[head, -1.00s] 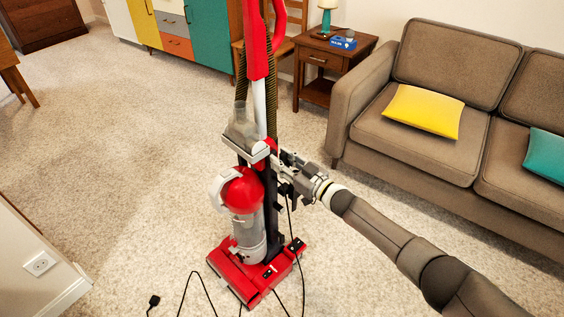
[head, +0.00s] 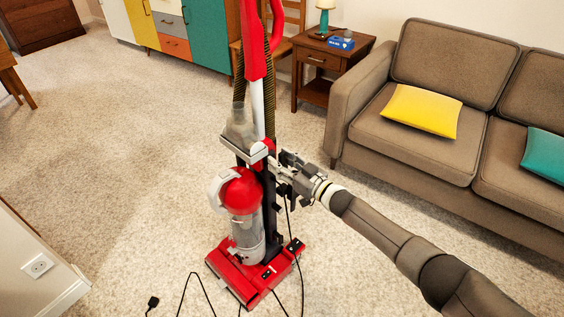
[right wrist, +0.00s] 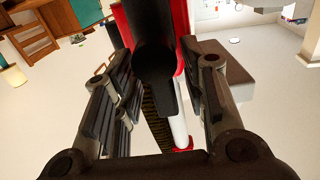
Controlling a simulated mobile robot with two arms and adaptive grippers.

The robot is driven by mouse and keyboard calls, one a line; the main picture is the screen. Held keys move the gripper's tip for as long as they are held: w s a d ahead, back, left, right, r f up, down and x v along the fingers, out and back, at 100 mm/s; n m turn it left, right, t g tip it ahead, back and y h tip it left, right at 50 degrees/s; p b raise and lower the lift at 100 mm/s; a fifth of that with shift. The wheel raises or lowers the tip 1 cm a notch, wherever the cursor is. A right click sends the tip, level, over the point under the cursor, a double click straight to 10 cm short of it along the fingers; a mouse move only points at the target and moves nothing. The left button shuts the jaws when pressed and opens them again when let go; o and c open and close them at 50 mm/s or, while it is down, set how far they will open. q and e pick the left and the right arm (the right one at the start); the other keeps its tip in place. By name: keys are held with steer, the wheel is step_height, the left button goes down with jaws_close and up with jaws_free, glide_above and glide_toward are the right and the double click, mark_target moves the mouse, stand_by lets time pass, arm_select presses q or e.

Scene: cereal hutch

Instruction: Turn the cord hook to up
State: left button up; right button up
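A red and grey upright vacuum cleaner (head: 242,193) stands on the carpet in the head view. My right gripper (head: 282,174) is at the right side of its dark spine, below the grey collar. In the right wrist view, a dark piece that looks like the cord hook (right wrist: 155,78) lies between the fingers of my right gripper (right wrist: 160,95). The fingers are spread to either side of it, with a gap at the left; contact at the right cannot be told. In the head view the hook is hidden by the gripper. My left gripper is out of view.
A black cord (head: 197,277) with a plug (head: 153,302) trails on the carpet in front of the vacuum. A brown sofa (head: 420,140) and a wooden side table (head: 330,65) stand to the right and behind. The carpet at left is clear.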

steer(key=v, duration=1.2)
stand_by(0.6)
